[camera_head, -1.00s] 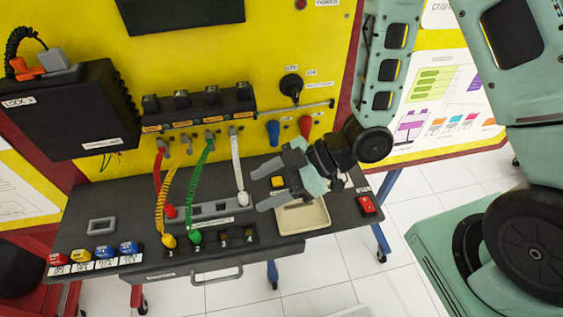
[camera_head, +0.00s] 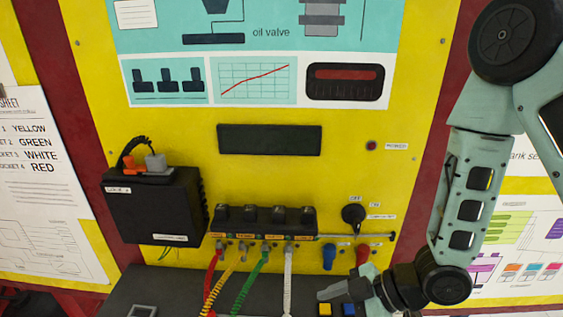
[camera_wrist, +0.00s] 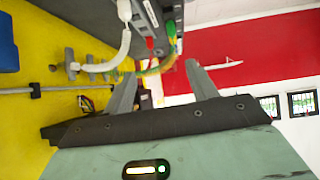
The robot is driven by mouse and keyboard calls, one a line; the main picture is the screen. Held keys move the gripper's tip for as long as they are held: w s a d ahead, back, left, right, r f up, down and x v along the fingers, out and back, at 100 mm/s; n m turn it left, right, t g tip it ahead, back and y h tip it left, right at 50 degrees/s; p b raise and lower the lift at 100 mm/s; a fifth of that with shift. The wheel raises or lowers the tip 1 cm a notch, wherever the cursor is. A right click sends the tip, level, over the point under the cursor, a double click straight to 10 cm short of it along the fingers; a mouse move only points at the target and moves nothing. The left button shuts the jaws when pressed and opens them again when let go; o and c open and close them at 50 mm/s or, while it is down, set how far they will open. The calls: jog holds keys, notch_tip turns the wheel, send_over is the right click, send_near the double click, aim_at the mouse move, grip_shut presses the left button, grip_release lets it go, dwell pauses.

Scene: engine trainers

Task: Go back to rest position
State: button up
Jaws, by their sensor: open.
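My gripper (camera_head: 335,296) is at the lower middle right of the head view, in front of the yellow panel and just above the dark bench. Its fingers are partly cut off by the lower edge of that view. In the wrist view the two grey fingers of my gripper (camera_wrist: 163,88) stand apart with nothing between them. A white coiled cable (camera_head: 288,275) hangs to the left of my gripper in the head view. It also shows beyond the fingers in the wrist view (camera_wrist: 112,62).
Red (camera_head: 210,280), yellow (camera_head: 228,278) and green (camera_head: 254,285) cables hang from the socket strip (camera_head: 265,222). A black box (camera_head: 155,205) sits at left. Blue (camera_head: 329,257) and red (camera_head: 362,254) handles are on the panel close to my gripper.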

jog(key=s+d+r+m+h+b, duration=0.1)
jog(key=s+r+m+h+b, duration=0.1)
jog(key=s+m+h+b, duration=0.2)
jog(key=s+d+r+m+g+h+b, duration=0.1)
jog(key=s+d+r+m+h+b, duration=0.1)
jog(key=s+m+h+b, duration=0.3)
jog(key=shift+s+d+r+h+b, duration=0.3)
jog(key=shift+s+r+b, duration=0.25)
jog(key=shift+s, duration=0.7)
